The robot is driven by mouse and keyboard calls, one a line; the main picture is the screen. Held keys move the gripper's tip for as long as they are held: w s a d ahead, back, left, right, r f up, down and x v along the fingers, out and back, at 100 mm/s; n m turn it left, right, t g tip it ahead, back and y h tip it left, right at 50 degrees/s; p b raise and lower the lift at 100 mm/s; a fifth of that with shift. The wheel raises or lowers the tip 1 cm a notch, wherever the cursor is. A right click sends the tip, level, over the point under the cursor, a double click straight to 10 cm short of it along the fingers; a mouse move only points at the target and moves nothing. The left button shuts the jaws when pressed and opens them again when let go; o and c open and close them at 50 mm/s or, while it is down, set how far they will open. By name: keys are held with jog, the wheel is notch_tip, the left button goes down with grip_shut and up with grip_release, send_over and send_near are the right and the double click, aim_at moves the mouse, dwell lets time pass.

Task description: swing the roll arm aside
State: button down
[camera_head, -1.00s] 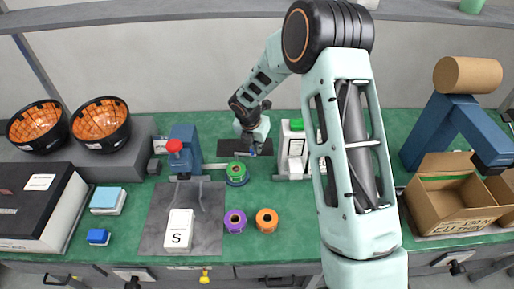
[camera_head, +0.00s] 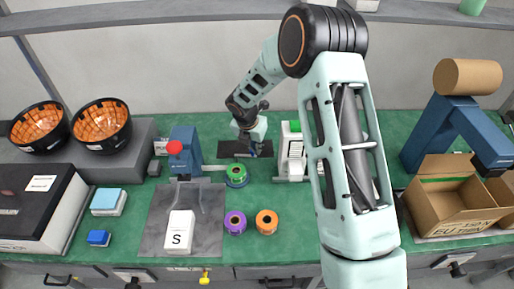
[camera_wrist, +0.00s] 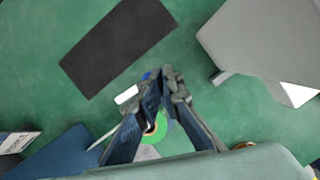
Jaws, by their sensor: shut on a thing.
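A blue stand with a red knob (camera_head: 183,152) is left of the middle of the bench. Its thin grey roll arm (camera_head: 214,167) reaches right toward a green roll (camera_head: 237,174). My gripper (camera_head: 254,151) is just behind and right of that roll, pointing down. In the wrist view my fingers (camera_wrist: 158,76) are closed together, with a small blue piece at their tips, apparently the end of the roll arm; the fingers hide most of it. The green roll (camera_wrist: 162,128) shows between and below my fingers, and the blue stand (camera_wrist: 60,155) at lower left.
A dark mat (camera_head: 231,149) lies left of my gripper, and a white-grey device (camera_head: 291,155) stands to its right. Purple (camera_head: 235,221) and orange (camera_head: 267,221) rolls stand in front. A grey mat (camera_head: 160,218) carries a white box marked S (camera_head: 180,230). Bare green bench separates them.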

jog(key=shift+a, duration=0.7)
jog(key=d+v, duration=0.1)
jog(key=v, duration=1)
jog(key=shift+s+d+r, duration=0.15)
jog(key=shift+s+r, duration=0.05)
jog(key=shift+r, duration=0.25)
jog(key=shift+d, duration=0.1)
